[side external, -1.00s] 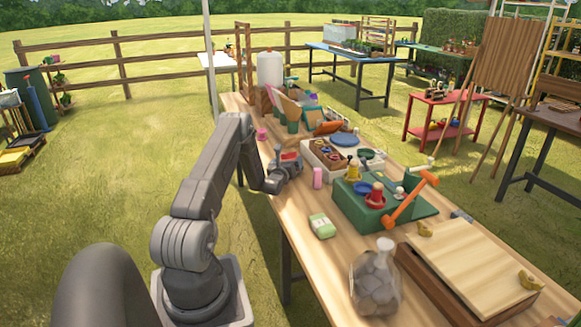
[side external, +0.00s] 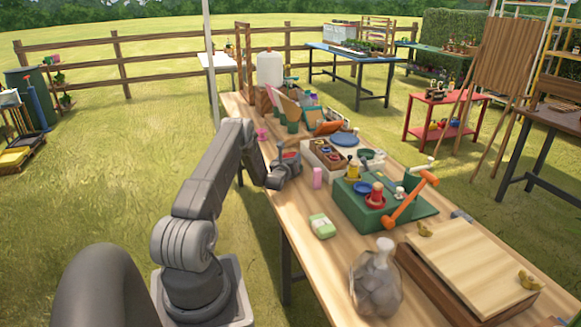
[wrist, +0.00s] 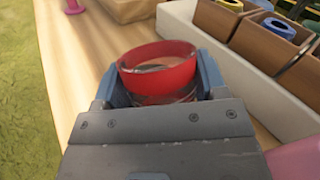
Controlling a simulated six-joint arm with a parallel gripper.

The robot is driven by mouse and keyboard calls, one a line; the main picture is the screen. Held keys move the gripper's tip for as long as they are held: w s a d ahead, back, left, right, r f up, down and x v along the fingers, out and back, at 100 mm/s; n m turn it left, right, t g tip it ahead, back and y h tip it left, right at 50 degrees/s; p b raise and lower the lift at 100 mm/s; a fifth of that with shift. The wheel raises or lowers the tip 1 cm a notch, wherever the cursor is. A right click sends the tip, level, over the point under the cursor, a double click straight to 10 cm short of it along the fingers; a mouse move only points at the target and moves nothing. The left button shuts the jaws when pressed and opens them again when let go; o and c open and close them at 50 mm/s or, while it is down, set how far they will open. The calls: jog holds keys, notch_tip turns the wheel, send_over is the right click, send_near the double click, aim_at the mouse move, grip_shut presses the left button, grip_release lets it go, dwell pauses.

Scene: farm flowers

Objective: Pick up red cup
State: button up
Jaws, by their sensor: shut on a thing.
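The red cup (wrist: 158,66) sits between the two fingers of my gripper (wrist: 159,82) in the wrist view. The fingers press on its left and right sides, and its open rim faces the camera. The lower part of the cup is hidden behind the gripper body. In the side external view my gripper (side external: 286,166) is at the left edge of the wooden table, with a small red patch of the cup (side external: 289,155) showing at it. I cannot tell whether the cup touches the table.
A white tray with brown boxes (wrist: 272,38) stands close on the right in the wrist view. A pink object (side external: 317,177) stands just right of my gripper on the table (side external: 290,213). A green box (side external: 350,203) and a glass jar (side external: 376,280) are nearer the camera.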

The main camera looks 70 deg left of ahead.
jog(key=shift+c, duration=1.2)
jog(key=shift+r, duration=0.1)
